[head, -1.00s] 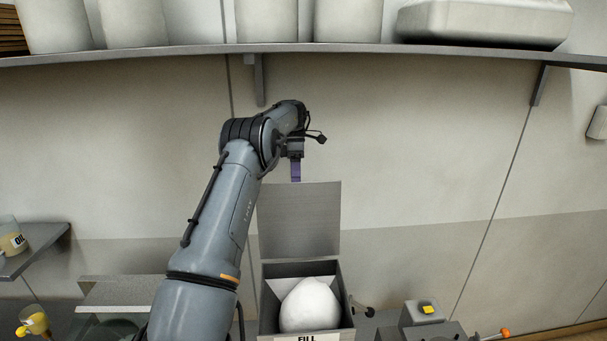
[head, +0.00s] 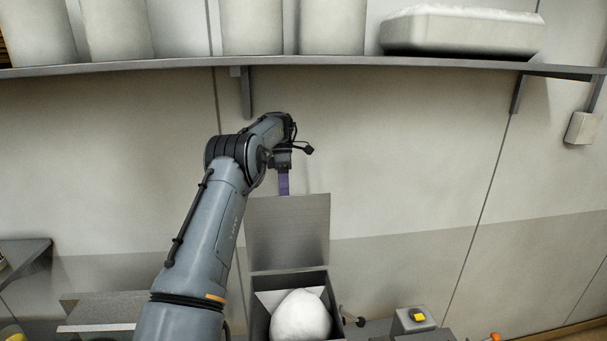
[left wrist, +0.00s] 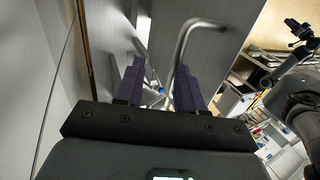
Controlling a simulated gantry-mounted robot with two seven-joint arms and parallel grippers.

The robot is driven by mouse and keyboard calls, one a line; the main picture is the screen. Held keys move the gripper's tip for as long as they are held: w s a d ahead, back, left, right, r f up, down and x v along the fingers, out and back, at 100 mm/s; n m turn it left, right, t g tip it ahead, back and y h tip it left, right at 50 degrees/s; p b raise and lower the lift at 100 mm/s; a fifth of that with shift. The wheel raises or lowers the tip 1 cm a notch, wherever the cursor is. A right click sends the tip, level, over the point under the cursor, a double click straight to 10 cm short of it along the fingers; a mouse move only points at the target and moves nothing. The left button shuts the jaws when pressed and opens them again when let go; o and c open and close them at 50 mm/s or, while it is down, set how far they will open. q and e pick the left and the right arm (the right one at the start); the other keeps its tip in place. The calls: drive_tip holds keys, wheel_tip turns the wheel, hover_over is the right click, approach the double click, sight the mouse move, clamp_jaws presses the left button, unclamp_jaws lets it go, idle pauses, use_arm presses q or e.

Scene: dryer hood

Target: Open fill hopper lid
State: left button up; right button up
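The fill hopper (head: 262,318) is a grey metal box at the bottom centre of the head view, with a rounded white mass (head: 300,318) inside. Its lid (head: 288,232) stands upright at the back, so the top is open. My left gripper (head: 283,184) is at the lid's top edge, its purple fingers pointing down. In the left wrist view its fingers (left wrist: 160,88) are spread apart. A bent metal handle (left wrist: 187,45) on a grey panel shows beside the right finger; I cannot tell whether they touch. My right gripper is not in view.
A long wall shelf (head: 400,62) holding white containers runs above my left arm. A grey box with a yellow button (head: 418,317) stands right of the hopper. A metal ledge (head: 100,310) is at left. The wall space right of the lid is clear.

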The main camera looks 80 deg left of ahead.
use_arm(q)
drive_tip(key=w+d+r+b, duration=0.1)
drive_tip(key=r, duration=0.1)
drive_tip(key=w+d+r+b, duration=0.2)
drive_tip(key=r, duration=0.1)
drive_tip(key=w+d+r+b, duration=0.1)
drive_tip(key=w+r, duration=0.1)
drive_tip(key=shift+d+r, duration=0.35)
drive_tip(key=w+d+r, duration=0.3)
drive_tip(key=shift+w+d+r, duration=0.1)
drive_tip(key=shift+w+d, duration=0.05)
drive_tip(key=shift+w, duration=0.05)
